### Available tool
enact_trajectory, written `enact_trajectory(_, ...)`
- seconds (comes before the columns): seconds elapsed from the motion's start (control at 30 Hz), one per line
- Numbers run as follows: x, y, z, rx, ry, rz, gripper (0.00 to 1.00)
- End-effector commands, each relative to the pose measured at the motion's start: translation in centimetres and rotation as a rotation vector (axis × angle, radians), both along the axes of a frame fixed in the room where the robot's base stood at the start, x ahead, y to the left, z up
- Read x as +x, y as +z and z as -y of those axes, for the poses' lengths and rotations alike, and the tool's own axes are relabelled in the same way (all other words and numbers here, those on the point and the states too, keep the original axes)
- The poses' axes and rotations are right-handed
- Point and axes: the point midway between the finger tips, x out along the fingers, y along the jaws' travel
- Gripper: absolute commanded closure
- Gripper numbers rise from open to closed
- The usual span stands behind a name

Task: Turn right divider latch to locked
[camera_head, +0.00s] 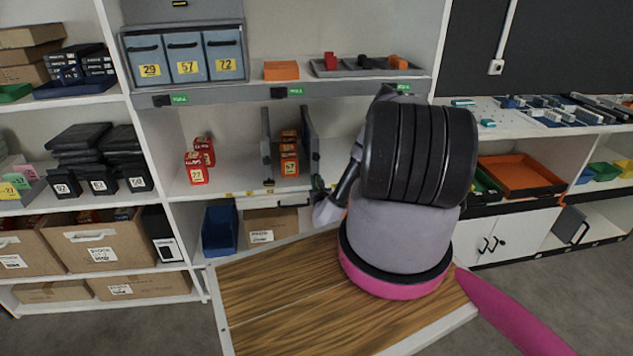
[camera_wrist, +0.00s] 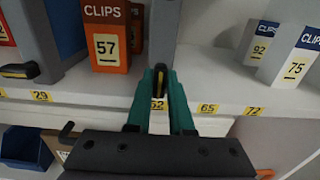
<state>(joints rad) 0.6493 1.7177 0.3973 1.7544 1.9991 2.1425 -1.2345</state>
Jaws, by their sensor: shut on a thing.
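The right divider (camera_head: 310,136) is a grey upright panel on the middle shelf, and it also shows in the wrist view (camera_wrist: 164,28). Its latch (camera_wrist: 159,78) is a dark lever with a yellow stripe at the divider's front foot. It stands roughly upright in the wrist view, its lower part hidden. My gripper (camera_wrist: 161,100) has green fingers shut on this latch from both sides; in the head view the gripper (camera_head: 318,186) is small and partly hidden by my arm. The left divider (camera_head: 266,138) has its own dark latch (camera_wrist: 20,71), lying sideways.
Orange CLIPS boxes (camera_wrist: 108,35) marked 57 stand between the dividers. Red boxes (camera_head: 197,167) stand to the left. White CLIPS boxes (camera_wrist: 290,55) stand right of the right divider. Yellow number labels line the shelf edge (camera_wrist: 240,98). A wooden tabletop (camera_head: 290,300) lies below.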

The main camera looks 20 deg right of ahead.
Motion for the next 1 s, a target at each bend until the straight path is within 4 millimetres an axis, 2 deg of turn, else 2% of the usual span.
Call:
enact_trajectory(0.37, -0.07, -0.06, 0.07, 0.114, 0.0, 0.032, 1.0)
enact_trajectory(1.0, -0.16, -0.19, 0.28, 0.671, -0.001, 0.191, 1.0)
